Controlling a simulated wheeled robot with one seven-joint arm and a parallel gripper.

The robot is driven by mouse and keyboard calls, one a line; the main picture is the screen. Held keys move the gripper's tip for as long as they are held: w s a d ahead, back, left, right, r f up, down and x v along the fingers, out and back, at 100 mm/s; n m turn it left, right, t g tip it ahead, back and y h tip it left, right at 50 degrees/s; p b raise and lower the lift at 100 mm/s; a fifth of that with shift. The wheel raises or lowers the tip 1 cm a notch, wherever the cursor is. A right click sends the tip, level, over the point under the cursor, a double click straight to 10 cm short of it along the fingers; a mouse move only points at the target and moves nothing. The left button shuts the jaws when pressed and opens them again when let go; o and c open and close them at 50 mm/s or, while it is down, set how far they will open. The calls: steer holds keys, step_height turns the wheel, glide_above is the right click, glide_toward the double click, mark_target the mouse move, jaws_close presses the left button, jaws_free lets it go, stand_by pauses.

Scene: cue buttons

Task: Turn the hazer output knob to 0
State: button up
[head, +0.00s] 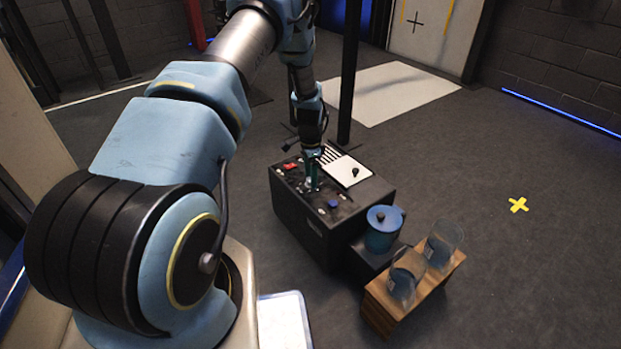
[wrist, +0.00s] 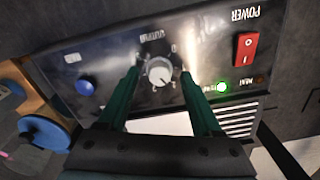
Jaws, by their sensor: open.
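The hazer output knob (wrist: 159,72) is a round silver-grey knob on the dark panel, in the middle of the wrist view. Its scale marks sit around it and are mostly too blurred to read. My gripper (wrist: 163,85) is open, with one green finger to each side of the knob. I cannot tell whether the fingers touch it. In the head view my gripper (head: 312,184) is down at the top of the black hazer (head: 300,222), and the knob is hidden there.
The panel also has a red power switch (wrist: 248,48), a lit green lamp (wrist: 222,87) and a blue button (wrist: 86,86). A blue lidded container (head: 383,232) stands beside the hazer. A wooden stand (head: 437,295) with two clear vessels is at its right front. Open floor lies further right.

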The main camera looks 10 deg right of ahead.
steer(key=shift+f, duration=0.25)
jaws_close()
stand_by(0.4)
